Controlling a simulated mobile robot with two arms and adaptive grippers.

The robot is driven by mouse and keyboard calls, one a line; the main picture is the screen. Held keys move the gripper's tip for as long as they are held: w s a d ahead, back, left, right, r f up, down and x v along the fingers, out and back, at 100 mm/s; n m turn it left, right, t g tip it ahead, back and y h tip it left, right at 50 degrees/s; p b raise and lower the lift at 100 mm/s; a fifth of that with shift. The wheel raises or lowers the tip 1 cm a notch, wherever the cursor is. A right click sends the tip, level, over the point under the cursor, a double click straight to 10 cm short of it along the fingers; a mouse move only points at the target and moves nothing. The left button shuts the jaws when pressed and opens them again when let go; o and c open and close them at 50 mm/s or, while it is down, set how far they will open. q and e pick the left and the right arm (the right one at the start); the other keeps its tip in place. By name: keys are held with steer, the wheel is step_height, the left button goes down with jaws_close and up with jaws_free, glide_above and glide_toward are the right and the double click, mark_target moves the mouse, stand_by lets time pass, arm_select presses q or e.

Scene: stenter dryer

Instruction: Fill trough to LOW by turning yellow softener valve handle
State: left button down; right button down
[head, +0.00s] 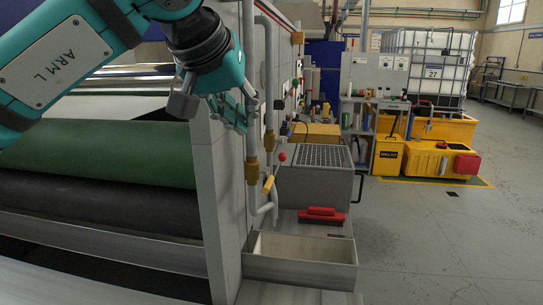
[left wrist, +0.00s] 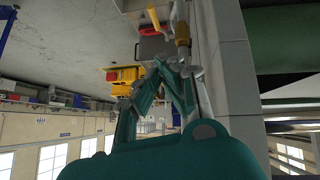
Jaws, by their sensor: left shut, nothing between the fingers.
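The yellow valve handle (head: 268,185) sits low on the grey pipes on the machine's end, beside a brass fitting (head: 252,170). The open metal trough (head: 302,270) is below it, with a pale inside; I cannot make out a water level or a LOW mark. My left gripper (head: 239,119) is shut and empty, above the handle and close to the upright pipe, apart from the handle. In the left wrist view, the shut fingers (left wrist: 174,66) point toward the pipes and a brass-coloured fitting (left wrist: 182,33). My right gripper is not in view.
A red brush (head: 321,215) lies on the ledge behind the trough. A grey box with a grated top (head: 322,157) stands beyond it. Green and dark rollers (head: 110,155) fill the left. Yellow bins (head: 440,160) stand farther off. The floor at right is clear.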

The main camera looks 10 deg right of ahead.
arm_select(q)
steer(key=p, duration=0.3)
glide_above(272, 177)
steer(key=s+a, duration=0.2)
step_height(272, 177, down, 7)
steer(key=shift+s+f, duration=0.25)
steer(key=shift+f, duration=1)
steer(key=shift+s+f, duration=0.2)
steer(key=shift+f, duration=0.35)
steer(key=shift+w+d+f, duration=0.1)
steer(key=shift+f, duration=0.05)
